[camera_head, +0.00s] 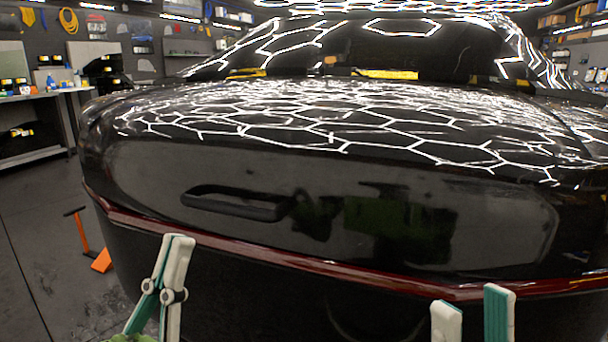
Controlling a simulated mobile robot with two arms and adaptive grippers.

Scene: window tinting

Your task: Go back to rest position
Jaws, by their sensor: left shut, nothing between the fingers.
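My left gripper (178,239) is upright at the lower left of the head view, in front of the dark car. Its two pale and teal fingers are together, with nothing seen between them. My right gripper (472,298) is at the bottom right. Its two fingertips stand apart with a clear gap and nothing between them. The rest of the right gripper is below the picture edge. Both grippers appear in front of the car's lower body; whether either touches it cannot be told.
A glossy black car (330,290) fills the middle, with a dark elongated bar (235,203) on its face. An orange tool (102,260) is low at the left. A workbench (35,155) stands at the far left. Floor (30,250) shows clear at left.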

